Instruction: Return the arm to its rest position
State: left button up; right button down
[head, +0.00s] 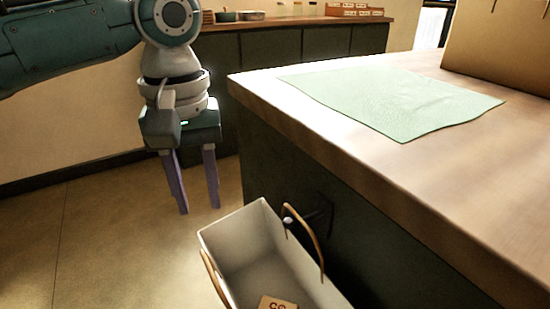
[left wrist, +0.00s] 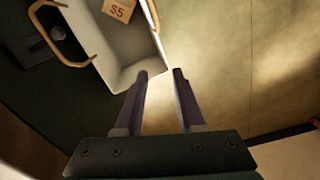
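My left gripper (head: 198,212) hangs in the air at the left, pointing down, with its two purple fingers apart and nothing between them. It also shows in the left wrist view (left wrist: 161,72), open and empty. A white open-topped bucket (head: 222,250) with two tan handles hangs by a handle from a dark hook (head: 308,216) on the counter's side, below and right of the gripper. A tan block with printed letters (head: 277,303) lies in the bucket; it reads "S5" in the left wrist view (left wrist: 118,9). My right gripper is not in view.
The wooden counter (head: 360,165) with a pale green cloth (head: 395,100) fills the right. A large tan box (head: 500,50) stands at its far right. A back counter (head: 290,23) holds bowls and small boxes. The floor (head: 100,240) at the left is clear.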

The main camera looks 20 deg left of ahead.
pick_arm(q)
jog(key=s+d+r+m+t+h+p, duration=0.2)
jog(key=s+d+r+m+p, duration=0.7)
jog(key=s+r+p, duration=0.65)
jog(key=s+a+r+t+y+p, duration=0.2)
jog(key=s+a+r+p, duration=0.25)
jog(key=r+p, duration=0.4)
notch_tip(320, 180, up, 36)
jog(key=p, duration=3.9)
jog(key=shift+w+a, duration=0.25)
jog(key=shift+a, duration=0.05)
jog(key=shift+f, duration=0.1)
